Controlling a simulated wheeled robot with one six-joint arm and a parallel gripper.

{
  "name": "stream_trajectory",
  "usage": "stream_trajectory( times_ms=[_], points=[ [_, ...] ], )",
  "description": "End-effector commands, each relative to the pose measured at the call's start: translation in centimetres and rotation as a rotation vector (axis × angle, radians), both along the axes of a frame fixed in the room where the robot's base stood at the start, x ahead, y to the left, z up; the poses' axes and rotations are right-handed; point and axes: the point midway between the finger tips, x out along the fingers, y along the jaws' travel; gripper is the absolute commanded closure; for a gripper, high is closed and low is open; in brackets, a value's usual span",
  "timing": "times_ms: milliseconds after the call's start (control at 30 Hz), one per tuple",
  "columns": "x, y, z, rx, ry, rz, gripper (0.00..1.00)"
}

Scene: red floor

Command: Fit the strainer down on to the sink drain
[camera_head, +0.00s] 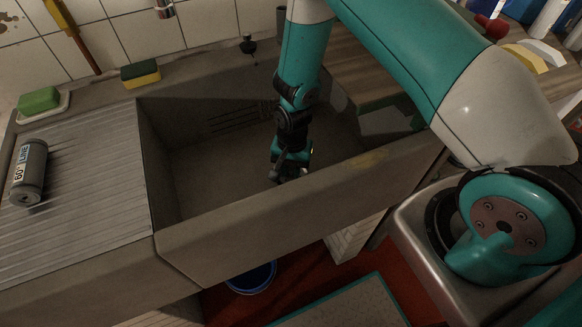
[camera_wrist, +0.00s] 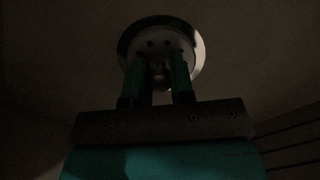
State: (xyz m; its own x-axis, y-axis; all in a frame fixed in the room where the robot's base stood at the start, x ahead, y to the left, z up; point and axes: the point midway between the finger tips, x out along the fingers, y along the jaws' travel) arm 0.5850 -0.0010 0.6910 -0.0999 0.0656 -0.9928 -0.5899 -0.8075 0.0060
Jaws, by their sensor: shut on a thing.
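The strainer (camera_wrist: 148,44) is a round, pale disc with several dark holes in the dim wrist view. My gripper (camera_wrist: 160,78) is shut on its small central knob, one teal finger on each side. A metal ring (camera_wrist: 197,48) surrounds the disc, bright on the right and dark on the left. I cannot tell whether this ring is the strainer's rim or the sink drain, or whether the strainer is seated. In the head view my gripper (camera_head: 290,172) points down low inside the sink (camera_head: 210,190); the drain and strainer are hidden there.
The sink walls surround my gripper, with the front wall (camera_head: 290,205) close. A ribbed drainboard (camera_head: 95,185) with a grey cylinder (camera_head: 28,172) lies left.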

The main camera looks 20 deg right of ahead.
Motion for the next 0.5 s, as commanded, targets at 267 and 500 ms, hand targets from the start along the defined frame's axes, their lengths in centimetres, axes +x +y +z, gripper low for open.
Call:
stream_trajectory(
  times_ms=[267, 500],
  points=[
    [0.00, 0.00, -0.25, 0.000, 0.000, 0.000, 0.48],
    [0.01, 0.00, -0.20, 0.000, 0.000, 0.000, 0.48]
  ],
)
